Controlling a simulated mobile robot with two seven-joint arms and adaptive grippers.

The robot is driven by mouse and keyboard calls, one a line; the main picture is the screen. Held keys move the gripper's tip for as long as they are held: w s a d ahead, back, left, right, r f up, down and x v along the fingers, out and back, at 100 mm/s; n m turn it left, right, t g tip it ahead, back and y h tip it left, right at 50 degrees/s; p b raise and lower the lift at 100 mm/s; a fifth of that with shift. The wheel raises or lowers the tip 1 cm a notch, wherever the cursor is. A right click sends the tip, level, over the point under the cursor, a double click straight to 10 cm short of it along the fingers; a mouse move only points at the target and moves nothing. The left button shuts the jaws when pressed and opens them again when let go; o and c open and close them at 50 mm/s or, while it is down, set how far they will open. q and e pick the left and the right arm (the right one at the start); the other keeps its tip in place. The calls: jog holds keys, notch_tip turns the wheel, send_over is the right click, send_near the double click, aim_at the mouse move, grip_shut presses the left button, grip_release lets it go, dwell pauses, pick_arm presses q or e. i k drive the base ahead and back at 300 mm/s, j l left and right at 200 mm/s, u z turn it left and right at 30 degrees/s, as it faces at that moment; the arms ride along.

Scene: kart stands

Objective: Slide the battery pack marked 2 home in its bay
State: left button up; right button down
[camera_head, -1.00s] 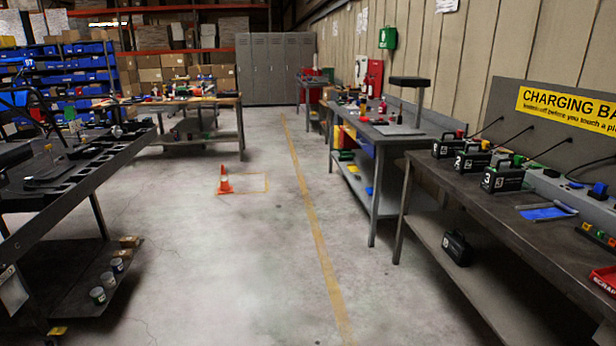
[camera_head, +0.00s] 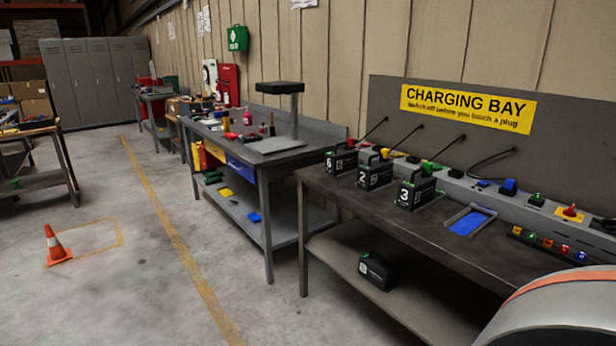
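The battery pack marked 2 (camera_head: 374,173) is a black box with a white number and a handle on top. It stands upright on the charging bench (camera_head: 330,183), between the pack marked 3 (camera_head: 415,194) on its right and another black pack (camera_head: 341,161) on its left, whose number is hard to read. To the right of pack 3 lies an empty grey frame with a blue floor (camera_head: 468,223). I cannot tell which bay belongs to pack 2. Neither of my grippers is in view.
A grey console (camera_head: 470,190) with cables, switches and coloured buttons runs along the bench's back under the yellow CHARGING BAY sign (camera_head: 467,104). Another black pack (camera_head: 376,270) lies on the lower shelf. An orange cone (camera_head: 56,246) stands on open floor at left.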

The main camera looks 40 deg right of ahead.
aim_at(372, 175)
jog(key=i+z, duration=0.15)
jog(key=i, duration=0.6)
jog(key=i+j+z, duration=0.15)
jog(key=i, duration=0.55)
jog(key=i+z, duration=0.35)
jog(key=i+j+z, duration=0.2)
jog(key=z, duration=0.2)
jog(key=i+j+z, duration=0.35)
jog(key=l, duration=0.1)
